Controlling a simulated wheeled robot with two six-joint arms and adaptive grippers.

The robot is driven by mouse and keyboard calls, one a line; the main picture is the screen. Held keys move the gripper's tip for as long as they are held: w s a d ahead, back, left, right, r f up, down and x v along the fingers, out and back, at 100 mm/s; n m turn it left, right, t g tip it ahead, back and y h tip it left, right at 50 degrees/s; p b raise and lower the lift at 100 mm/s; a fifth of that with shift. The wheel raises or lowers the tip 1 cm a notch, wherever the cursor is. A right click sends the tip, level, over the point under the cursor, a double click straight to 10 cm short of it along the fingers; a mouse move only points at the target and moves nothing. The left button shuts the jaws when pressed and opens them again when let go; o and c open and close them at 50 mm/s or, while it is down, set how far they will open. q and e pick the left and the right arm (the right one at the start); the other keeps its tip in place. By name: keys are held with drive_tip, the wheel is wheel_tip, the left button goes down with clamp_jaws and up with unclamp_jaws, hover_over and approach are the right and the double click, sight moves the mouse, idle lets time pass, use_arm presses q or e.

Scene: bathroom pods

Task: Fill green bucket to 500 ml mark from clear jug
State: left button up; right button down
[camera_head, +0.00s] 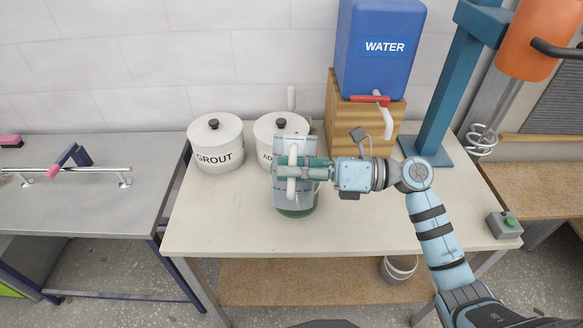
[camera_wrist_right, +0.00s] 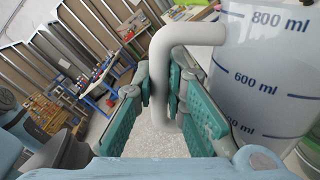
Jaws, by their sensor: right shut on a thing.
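The clear jug (camera_head: 293,196) is at the middle of the table in the head view, greyish and see-through. The wrist view shows its wall (camera_wrist_right: 262,75) with blue marks at 800 ml and 600 ml and others. My right gripper (camera_head: 291,172) is shut on the jug's white handle (camera_wrist_right: 166,75), with the green fingers on either side. The green bucket (camera_head: 295,213) is mostly hidden behind and below the jug; only a dark green lower part shows. Its level and marks are hidden. I cannot tell the water level in the jug. My left gripper is out of view.
A GROUT pot (camera_head: 218,156) and another lidded white pot (camera_head: 270,133) stand behind, at left. A blue post stands at right. The front left of the table (camera_head: 225,225) is clear.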

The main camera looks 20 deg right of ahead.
drive_tip(key=shift+w+r+m+p, duration=0.15)
drive_tip(key=shift+r+m+p, duration=0.5)
drive_tip(key=shift+p, duration=0.55)
idle(2.1)
drive_tip(key=f+n, duration=0.2)
drive_tip(key=shift+s+a+f+n, duration=0.1)
drive_tip(key=shift+s+f+n, duration=0.15)
drive_tip(key=shift+s+f, duration=0.05)
drive_tip(key=shift+f+n, duration=0.3)
drive_tip(key=shift+n, duration=0.2)
drive_tip(key=shift+r+n, duration=0.2)
drive_tip(key=shift+n, duration=0.2)
drive_tip(key=shift+r+n+b, duration=0.35)
drive_tip(key=shift+r+n, duration=0.05)
drive_tip(key=shift+n, duration=0.3)
drive_tip(key=f+n+b, duration=0.1)
drive_tip(key=b, duration=0.2)
drive_tip(key=w+f+n+b, duration=0.1)
drive_tip(key=b, duration=0.2)
drive_tip(key=shift+d+n, duration=0.2)
drive_tip(key=shift+n, duration=0.1)
drive_tip(key=shift+r, duration=0.25)
